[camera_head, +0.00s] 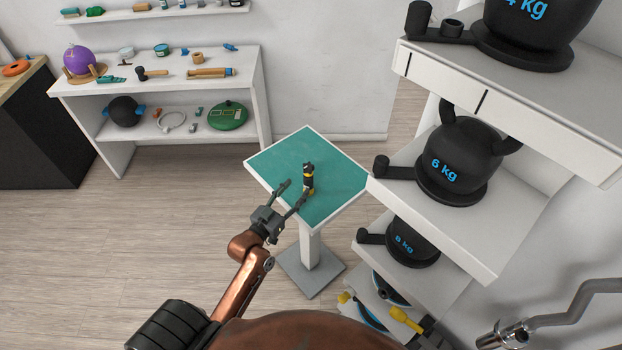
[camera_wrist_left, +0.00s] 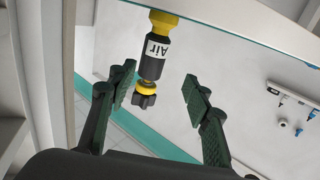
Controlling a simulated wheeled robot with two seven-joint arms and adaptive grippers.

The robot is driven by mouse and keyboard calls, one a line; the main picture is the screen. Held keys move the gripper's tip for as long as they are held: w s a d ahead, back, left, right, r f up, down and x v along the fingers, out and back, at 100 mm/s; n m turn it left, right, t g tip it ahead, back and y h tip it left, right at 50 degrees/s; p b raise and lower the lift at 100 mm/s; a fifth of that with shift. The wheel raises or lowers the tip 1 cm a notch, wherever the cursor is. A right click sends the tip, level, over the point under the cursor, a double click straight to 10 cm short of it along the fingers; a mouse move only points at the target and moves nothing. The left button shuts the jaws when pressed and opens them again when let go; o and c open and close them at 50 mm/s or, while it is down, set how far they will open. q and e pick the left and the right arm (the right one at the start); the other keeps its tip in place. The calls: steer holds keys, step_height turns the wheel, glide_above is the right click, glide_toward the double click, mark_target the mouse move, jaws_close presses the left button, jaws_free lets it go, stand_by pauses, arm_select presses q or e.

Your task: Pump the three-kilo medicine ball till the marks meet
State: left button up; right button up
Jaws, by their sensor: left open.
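A small black and yellow air fitting (camera_head: 308,178) with a black knob stands upright on the green-topped stand (camera_head: 262,166). In the left wrist view its white label reads "Air" (camera_wrist_left: 154,50). My left gripper (camera_head: 294,194) is open, just in front of the fitting. In the left wrist view the fitting shows between and beyond the fingers of my left gripper (camera_wrist_left: 160,92), apart from both. No ball marked three kilos can be made out. My right gripper is not in view.
Black weights marked 4 kg (camera_head: 530,25), 6 kg (camera_head: 462,158) and 8 kg (camera_head: 411,243) sit on white shelves at right. A bent metal bar (camera_head: 575,305) is at lower right. A white shelf unit (camera_head: 255,75) with small items and balls stands at back left. Floor at left is clear.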

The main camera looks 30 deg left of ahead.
mark_target(306, 183)
arm_select(q)
steer(key=shift+w+d+r, duration=0.1)
steer(key=shift+w+r, duration=0.05)
steer(key=shift+w, duration=0.3)
steer(key=w, duration=0.2)
steer(key=w+d, duration=0.1)
steer(key=w, duration=0.1)
steer(key=shift+w+d+f, duration=0.2)
steer(key=shift+w, duration=0.6)
steer(key=shift+c, duration=0.5)
jaws_close()
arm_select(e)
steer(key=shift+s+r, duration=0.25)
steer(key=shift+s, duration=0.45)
